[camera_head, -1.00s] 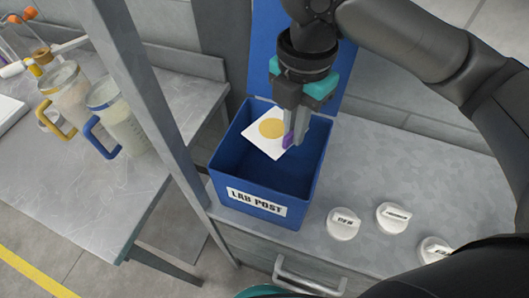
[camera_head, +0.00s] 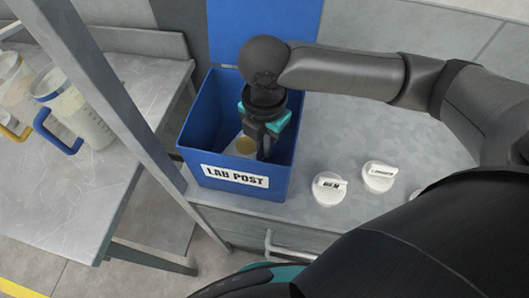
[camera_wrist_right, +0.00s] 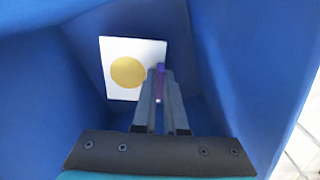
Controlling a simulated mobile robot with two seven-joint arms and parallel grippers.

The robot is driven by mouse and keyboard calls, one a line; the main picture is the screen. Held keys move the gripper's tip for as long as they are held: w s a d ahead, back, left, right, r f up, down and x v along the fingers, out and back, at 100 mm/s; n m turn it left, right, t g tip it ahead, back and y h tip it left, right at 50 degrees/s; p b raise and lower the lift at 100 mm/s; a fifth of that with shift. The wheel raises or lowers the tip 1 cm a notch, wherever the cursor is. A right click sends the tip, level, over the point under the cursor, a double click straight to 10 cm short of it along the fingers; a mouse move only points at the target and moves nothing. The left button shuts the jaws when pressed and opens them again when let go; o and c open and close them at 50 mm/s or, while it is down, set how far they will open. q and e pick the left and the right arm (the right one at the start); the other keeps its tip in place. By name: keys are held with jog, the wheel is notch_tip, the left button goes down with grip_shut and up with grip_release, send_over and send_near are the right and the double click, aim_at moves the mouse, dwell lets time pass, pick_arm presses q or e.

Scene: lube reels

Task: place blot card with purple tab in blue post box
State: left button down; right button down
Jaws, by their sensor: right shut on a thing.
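The blot card (camera_head: 243,147) is white with a yellow round blot. In the right wrist view the card (camera_wrist_right: 121,51) shows whole, with its purple tab (camera_wrist_right: 160,82) between my right fingers. My right gripper (camera_head: 265,153) is shut on the tab and is down inside the blue post box (camera_head: 190,143). The box is open, with a "LAB POST" label on its front and its lid raised behind. I cannot tell whether the card touches the box floor. My left gripper is not in view.
White round caps (camera_head: 328,188) with labels stand on the grey counter right of the box. A grey post (camera_head: 115,105) rises close to the box's left. Jugs with blue and yellow handles stand on the left bench (camera_head: 100,190).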

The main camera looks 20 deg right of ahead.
notch_tip(320, 180, down, 3)
jog(key=shift+b, duration=0.35)
jog(key=shift+f, duration=0.25)
jog(key=shift+f, duration=0.15)
jog(key=c, duration=1)
grip_release()
notch_tip(320, 180, up, 12)
jog(key=p, duration=0.3)
jog(key=shift+r, duration=0.2)
